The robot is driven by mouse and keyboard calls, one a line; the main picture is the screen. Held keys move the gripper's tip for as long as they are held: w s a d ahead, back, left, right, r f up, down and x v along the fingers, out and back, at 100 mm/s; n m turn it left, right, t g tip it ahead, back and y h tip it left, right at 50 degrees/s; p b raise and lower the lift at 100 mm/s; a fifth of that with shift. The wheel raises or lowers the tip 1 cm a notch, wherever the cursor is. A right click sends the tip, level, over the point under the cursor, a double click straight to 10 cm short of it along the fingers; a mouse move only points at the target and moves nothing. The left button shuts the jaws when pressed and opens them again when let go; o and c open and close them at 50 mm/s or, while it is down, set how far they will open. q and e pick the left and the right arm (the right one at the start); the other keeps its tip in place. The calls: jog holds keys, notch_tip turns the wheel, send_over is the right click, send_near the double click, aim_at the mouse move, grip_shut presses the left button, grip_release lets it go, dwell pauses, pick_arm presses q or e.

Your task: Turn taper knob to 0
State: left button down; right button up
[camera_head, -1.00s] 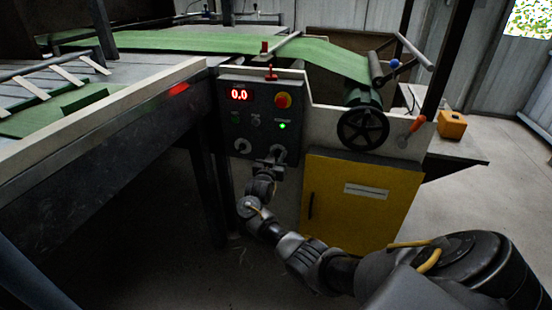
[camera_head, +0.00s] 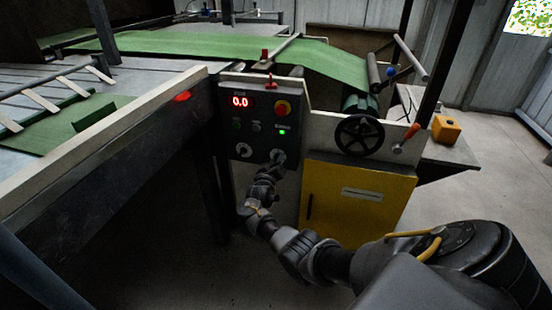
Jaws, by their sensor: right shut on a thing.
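The dark control panel (camera_head: 258,122) stands at the middle of the head view. My right gripper (camera_head: 277,157) is at the panel's lower right, shut on a second knob there. The fingers mostly hide that knob, so its pointer and scale cannot be read. The labels are too small to tell which knob is the taper one. My left gripper is not in view.
The table frame (camera_head: 100,150) borders the left.

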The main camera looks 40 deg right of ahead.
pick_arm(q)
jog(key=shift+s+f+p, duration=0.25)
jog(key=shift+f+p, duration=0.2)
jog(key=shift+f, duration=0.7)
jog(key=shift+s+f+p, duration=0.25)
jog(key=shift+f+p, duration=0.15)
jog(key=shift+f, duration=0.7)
pick_arm(e)
jog(key=shift+n, duration=2.3)
jog(key=o, duration=1)
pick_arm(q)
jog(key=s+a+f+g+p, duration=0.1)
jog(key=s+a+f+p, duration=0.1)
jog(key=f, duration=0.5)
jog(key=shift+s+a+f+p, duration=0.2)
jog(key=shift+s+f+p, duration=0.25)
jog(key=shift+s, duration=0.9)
pick_arm(e)
jog(key=shift+v, duration=5.4)
